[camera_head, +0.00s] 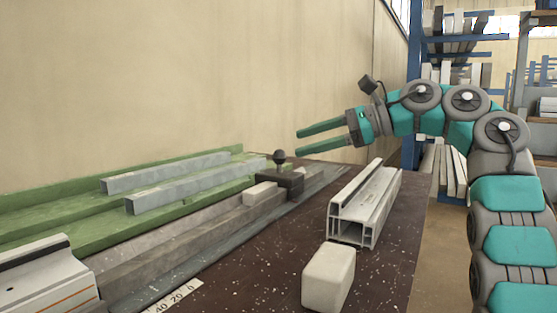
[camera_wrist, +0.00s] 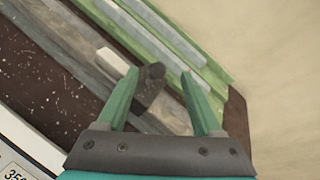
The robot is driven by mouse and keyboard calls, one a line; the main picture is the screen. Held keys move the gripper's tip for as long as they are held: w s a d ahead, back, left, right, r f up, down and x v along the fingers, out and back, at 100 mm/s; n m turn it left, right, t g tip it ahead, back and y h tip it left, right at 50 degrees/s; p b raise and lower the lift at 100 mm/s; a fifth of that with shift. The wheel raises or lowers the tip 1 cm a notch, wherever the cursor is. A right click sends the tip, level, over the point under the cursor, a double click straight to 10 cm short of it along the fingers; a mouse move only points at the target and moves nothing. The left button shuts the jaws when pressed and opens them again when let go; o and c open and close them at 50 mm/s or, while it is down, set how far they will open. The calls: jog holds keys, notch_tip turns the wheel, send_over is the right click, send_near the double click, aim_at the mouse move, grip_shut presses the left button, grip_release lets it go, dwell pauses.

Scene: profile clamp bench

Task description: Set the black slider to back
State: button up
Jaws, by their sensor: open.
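The black slider (camera_head: 289,182) is a dark block with a round knob on top. It sits on the grey rail (camera_head: 240,215) near the rail's far end, beside a small white block (camera_head: 260,194). In the wrist view the black slider (camera_wrist: 149,87) shows between the fingers, nearer the left one. My gripper (camera_head: 297,143) is open and empty, its fingers pointing left, above the slider. It also shows in the wrist view (camera_wrist: 160,72). Its height over the knob is hard to judge.
A white hollow profile (camera_head: 365,205) and a white block (camera_head: 328,278) lie on the dark bench right of the rail. Grey bars (camera_head: 190,185) lie on the green frame (camera_head: 60,211) at left. A wall stands behind; a scale strip (camera_head: 172,298) lies in front.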

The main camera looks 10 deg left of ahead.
aim_at(280, 161)
jog(key=b+x, duration=0.1)
jog(key=x, duration=0.2)
jog(key=f+b+x, duration=0.1)
jog(key=x, duration=0.3)
jog(key=shift+w+d, duration=0.1)
jog(key=shift+w, duration=0.1)
jog(key=shift+c, duration=0.4)
grip_shut()
dwell(1.0)
